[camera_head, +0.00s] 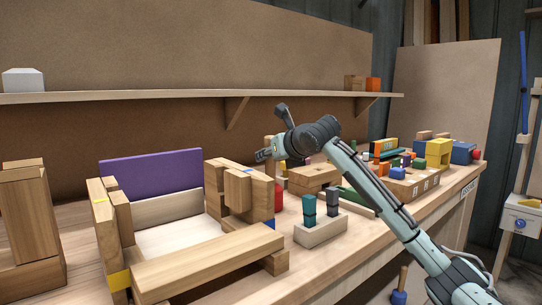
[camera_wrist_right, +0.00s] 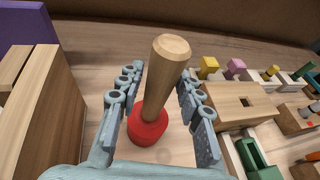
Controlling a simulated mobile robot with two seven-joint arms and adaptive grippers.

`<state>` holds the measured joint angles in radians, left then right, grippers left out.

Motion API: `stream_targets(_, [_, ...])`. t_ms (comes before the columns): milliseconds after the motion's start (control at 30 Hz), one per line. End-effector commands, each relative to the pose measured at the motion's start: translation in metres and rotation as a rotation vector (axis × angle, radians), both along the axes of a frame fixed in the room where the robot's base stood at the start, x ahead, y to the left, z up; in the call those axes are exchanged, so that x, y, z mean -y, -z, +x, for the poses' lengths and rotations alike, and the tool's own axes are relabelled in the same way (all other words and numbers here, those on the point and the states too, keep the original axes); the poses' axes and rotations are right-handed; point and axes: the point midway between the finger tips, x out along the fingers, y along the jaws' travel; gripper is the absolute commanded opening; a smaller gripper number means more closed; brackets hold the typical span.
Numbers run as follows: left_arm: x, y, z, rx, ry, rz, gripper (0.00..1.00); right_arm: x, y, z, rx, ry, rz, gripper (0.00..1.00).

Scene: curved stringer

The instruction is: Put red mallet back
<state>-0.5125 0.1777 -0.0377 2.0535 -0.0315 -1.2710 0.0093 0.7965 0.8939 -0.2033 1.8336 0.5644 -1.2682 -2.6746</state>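The red mallet stands upright with its red head (camera_wrist_right: 148,125) down and its pale wooden handle (camera_wrist_right: 166,65) pointing up. In the head view its red head (camera_head: 278,196) shows just right of the stacked wooden blocks. My right gripper (camera_wrist_right: 160,82) is open, with a finger on each side of the mallet's handle and gaps visible on both sides. In the head view the right gripper (camera_head: 266,153) hangs above the mallet, and the handle is hard to make out there. My left gripper is not in view.
Wooden blocks (camera_head: 240,190) stand close left of the mallet. A block with a square hole (camera_wrist_right: 238,102) is close on the right. A shelf (camera_head: 190,97) runs behind.

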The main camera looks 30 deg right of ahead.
Motion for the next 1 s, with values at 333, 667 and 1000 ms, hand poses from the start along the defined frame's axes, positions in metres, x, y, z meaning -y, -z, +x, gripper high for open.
stream_targets(333, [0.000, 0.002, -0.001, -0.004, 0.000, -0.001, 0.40, 0.000, -0.001, 0.000, 0.001, -0.001, 0.001, 0.45])
stream_targets(667, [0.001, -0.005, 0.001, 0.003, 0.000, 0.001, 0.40, -0.007, -0.020, -0.046, 0.002, 0.001, -0.005, 0.45])
stream_targets(1000, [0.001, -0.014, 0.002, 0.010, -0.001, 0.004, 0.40, -0.018, -0.041, -0.101, 0.001, 0.000, -0.002, 0.45])
